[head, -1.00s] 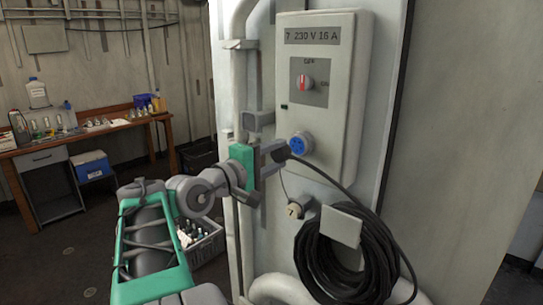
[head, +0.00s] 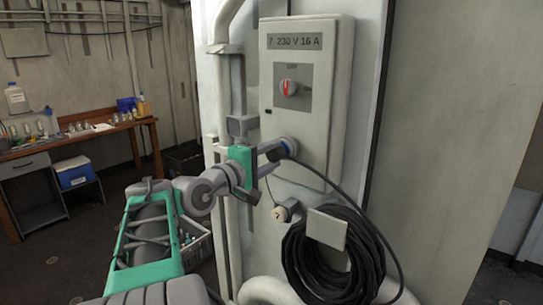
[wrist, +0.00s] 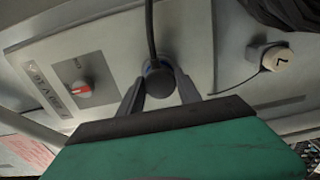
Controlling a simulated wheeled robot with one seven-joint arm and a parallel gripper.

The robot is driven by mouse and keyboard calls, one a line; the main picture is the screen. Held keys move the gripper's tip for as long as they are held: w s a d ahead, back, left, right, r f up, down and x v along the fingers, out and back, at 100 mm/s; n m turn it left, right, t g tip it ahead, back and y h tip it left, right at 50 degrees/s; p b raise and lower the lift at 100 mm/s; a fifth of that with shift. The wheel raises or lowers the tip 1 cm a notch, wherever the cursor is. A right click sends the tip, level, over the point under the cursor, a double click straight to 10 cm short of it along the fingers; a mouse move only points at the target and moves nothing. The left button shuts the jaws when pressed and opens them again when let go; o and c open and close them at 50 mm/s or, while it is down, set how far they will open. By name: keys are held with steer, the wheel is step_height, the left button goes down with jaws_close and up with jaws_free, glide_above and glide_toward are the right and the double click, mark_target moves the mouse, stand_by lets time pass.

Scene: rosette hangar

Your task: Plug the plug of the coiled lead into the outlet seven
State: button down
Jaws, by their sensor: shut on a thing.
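The grey supply box of outlet seven (head: 336,100) is on the pale wall, labelled "7 230 V 16 A". Its blue round outlet (head: 290,144) is low on the box front and partly hidden by my gripper (head: 277,151). My gripper is shut on the black plug (wrist: 161,82), which also shows between the fingers in the wrist view. The plug is lined up in front of the blue outlet, at or very near its face; I cannot tell how far it is in. The black lead (head: 337,190) runs down to the coil (head: 304,267).
A red rotary switch (head: 288,88) is above the outlet. A cap marked 7 (head: 280,214) hangs below on a cord. The coil hangs behind a pale plate (head: 326,228). Vertical pipes (head: 222,110) stand left of the box. A wooden bench (head: 80,136) is far left.

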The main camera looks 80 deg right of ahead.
steer(key=shift+s+d, duration=0.15)
steer(key=shift+d, duration=0.2)
stand_by(0.7)
steer(key=c, duration=0.7)
jaws_free()
steer(key=shift+c, duration=0.2)
